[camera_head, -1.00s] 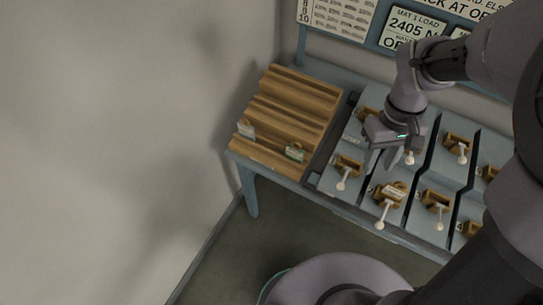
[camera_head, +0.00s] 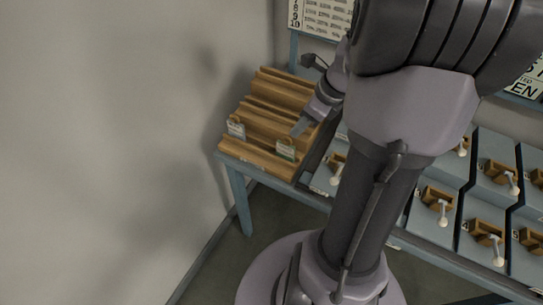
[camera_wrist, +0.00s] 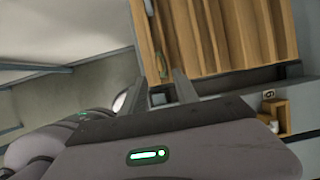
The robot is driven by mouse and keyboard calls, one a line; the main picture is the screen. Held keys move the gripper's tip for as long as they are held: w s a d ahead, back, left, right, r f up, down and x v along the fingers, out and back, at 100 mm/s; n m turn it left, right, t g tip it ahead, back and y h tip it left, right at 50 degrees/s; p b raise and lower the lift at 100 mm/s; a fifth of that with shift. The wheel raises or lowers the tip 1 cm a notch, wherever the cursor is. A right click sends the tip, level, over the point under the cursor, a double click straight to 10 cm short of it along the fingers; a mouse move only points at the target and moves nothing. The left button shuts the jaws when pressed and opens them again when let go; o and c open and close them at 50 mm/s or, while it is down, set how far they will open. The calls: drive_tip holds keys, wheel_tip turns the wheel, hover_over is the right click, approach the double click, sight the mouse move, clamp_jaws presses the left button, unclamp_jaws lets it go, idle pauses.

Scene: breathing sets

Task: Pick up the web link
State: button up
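Two small labelled tags stand in the slotted wooden rack: a white-grey one (camera_head: 236,130) at the left and one with a green edge (camera_head: 286,151) at the front right. Their lettering is too small to read, so I cannot tell which is the web link. My gripper (camera_head: 300,127) is just above the rack, behind and right of the green-edged tag. In the wrist view its two fingers (camera_wrist: 168,92) are apart with nothing between them. The green-edged tag (camera_wrist: 162,66) shows just beyond the fingertips, and the other tag (camera_wrist: 149,7) is at the top edge.
The wooden rack (camera_head: 262,113) sits at the left end of a blue-grey bench, near the bare wall. Right of it, grey panels carry several wooden blocks with white-knobbed levers (camera_head: 437,200). My arm hides part of these panels. A notice board (camera_head: 322,17) stands behind.

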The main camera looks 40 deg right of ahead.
sight(290, 138)
drive_tip(key=b+x, duration=0.2)
drive_tip(key=x, duration=0.5)
drive_tip(key=shift+f, duration=0.15)
drive_tip(key=b+x, duration=0.3)
drive_tip(key=x, duration=0.2)
drive_tip(key=shift+w+a+f+b, duration=0.1)
drive_tip(key=shift+w+f+b, duration=0.2)
drive_tip(key=shift+s+r, duration=0.1)
drive_tip(key=shift+c, duration=1)
clamp_jaws()
